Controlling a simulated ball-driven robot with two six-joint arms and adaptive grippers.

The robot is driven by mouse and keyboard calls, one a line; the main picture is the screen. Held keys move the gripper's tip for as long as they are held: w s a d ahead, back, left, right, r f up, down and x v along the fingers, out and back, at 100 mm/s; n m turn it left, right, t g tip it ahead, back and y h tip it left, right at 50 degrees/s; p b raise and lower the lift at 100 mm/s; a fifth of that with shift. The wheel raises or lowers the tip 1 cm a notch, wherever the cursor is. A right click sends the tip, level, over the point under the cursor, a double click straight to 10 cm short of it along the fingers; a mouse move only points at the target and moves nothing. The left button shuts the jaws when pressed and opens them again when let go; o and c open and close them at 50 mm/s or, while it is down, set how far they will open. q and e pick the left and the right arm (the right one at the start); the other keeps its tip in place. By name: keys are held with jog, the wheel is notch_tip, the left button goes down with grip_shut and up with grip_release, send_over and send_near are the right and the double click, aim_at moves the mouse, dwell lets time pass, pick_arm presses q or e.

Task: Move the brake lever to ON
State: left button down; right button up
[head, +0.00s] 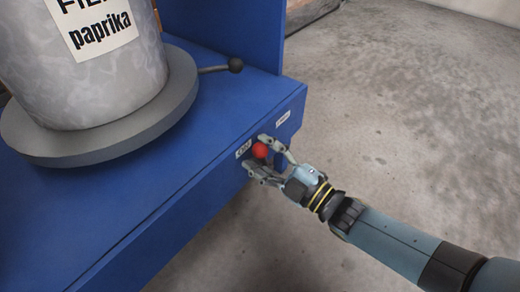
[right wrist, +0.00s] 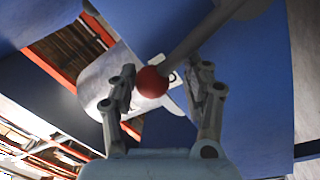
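The brake lever's red ball knob (head: 260,150) stands out from the front face of the blue bench (head: 170,212). In the right wrist view the red knob (right wrist: 152,83) sits at the end of a grey rod (right wrist: 205,32). My right gripper (head: 257,152) is open, with a finger on either side of the knob. The right wrist view shows gaps between the knob and both fingers. White labels are on the front face, one left of the knob (head: 243,148) and one up and right (head: 283,118); their text is too small to read surely. My left gripper is out of view.
A grey drum labelled paprika (head: 90,85) stands on a round grey plate (head: 188,92) on the bench. A blue upright panel (head: 225,30) rises behind. Bare concrete floor (head: 410,110) lies to the right.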

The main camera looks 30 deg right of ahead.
jog(key=shift+o, duration=1.2)
jog(key=shift+r, duration=0.1)
jog(key=shift+w+a+r, duration=0.1)
jog(key=shift+w+a, duration=0.05)
jog(key=v, duration=1.2)
